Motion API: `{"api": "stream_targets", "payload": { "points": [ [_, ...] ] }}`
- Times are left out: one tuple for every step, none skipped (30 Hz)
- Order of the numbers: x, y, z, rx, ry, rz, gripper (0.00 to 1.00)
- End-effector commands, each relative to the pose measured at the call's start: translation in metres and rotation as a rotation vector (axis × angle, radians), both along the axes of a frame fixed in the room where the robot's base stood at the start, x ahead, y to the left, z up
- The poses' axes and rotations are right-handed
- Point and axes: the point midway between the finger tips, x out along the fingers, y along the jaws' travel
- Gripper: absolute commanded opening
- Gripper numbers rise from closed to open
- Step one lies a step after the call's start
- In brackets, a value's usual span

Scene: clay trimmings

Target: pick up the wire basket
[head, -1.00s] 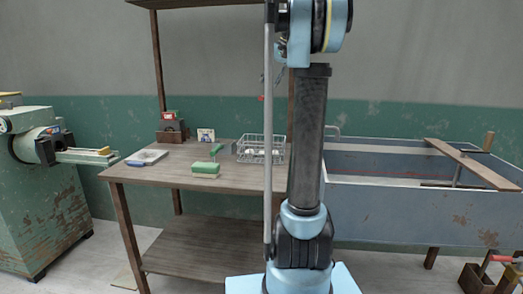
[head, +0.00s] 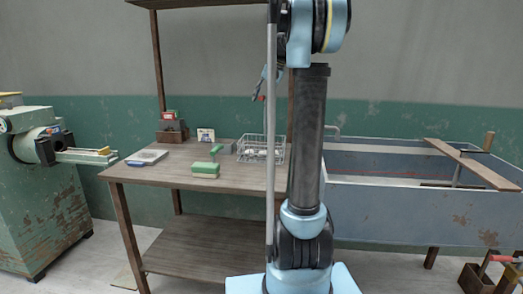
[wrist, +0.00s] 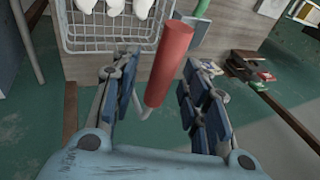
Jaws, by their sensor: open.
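The wire basket (head: 277,150) stands near the back right of the wooden table, partly hidden behind my column. It is a pale wire mesh basket with several rounded white pieces in it. It also shows at the top left of the wrist view (wrist: 100,42), cut off by the frame. My gripper (head: 257,97) is open above the table, over the basket's left side in the head view. In the wrist view a red cylinder (wrist: 169,65) with a thin grey bent end stands between the open fingers; I cannot tell what it belongs to or whether the fingers touch it.
A grey trough (head: 400,208) stands at right, a green machine (head: 45,200) at left. The table's front middle is clear.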

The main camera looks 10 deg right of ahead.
Motion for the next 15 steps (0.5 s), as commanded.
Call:
{"api": "stream_targets", "payload": {
  "points": [
    [0.0, 0.0, 0.0001, 0.0, 0.0, 0.0, 0.42],
    [0.0, 0.0, 0.0001, 0.0, 0.0, 0.0, 0.42],
    [-0.0001, -0.0001, 0.0002, 0.0, 0.0, 0.0, 0.42],
    [-0.0001, -0.0002, 0.0001, 0.0, 0.0, 0.0, 0.35],
    [-0.0001, -0.0002, 0.0001, 0.0, 0.0, 0.0, 0.28],
    [-0.0001, -0.0002, 0.0002, 0.0, 0.0, 0.0, 0.19],
    [-0.0001, -0.0002, 0.0002, 0.0, 0.0, 0.0, 0.12],
    [-0.0001, -0.0002, 0.0002, 0.0, 0.0, 0.0, 0.05],
    [-0.0001, -0.0002, 0.0002, 0.0, 0.0, 0.0, 0.0],
    [-0.0001, -0.0002, 0.0002, 0.0, 0.0, 0.0, 0.0],
    [-0.0001, -0.0002, 0.0002, 0.0, 0.0, 0.0, 0.0],
    [-0.0001, -0.0002, 0.0002, 0.0, 0.0, 0.0, 0.0],
    [-0.0001, -0.0002, 0.0002, 0.0, 0.0, 0.0, 0.0],
    [-0.0003, -0.0001, 0.0006, 0.0, 0.0, 0.0, 0.0],
    [-0.0004, -0.0002, 0.0006, 0.0, 0.0, 0.0, 0.0]
  ]
}}
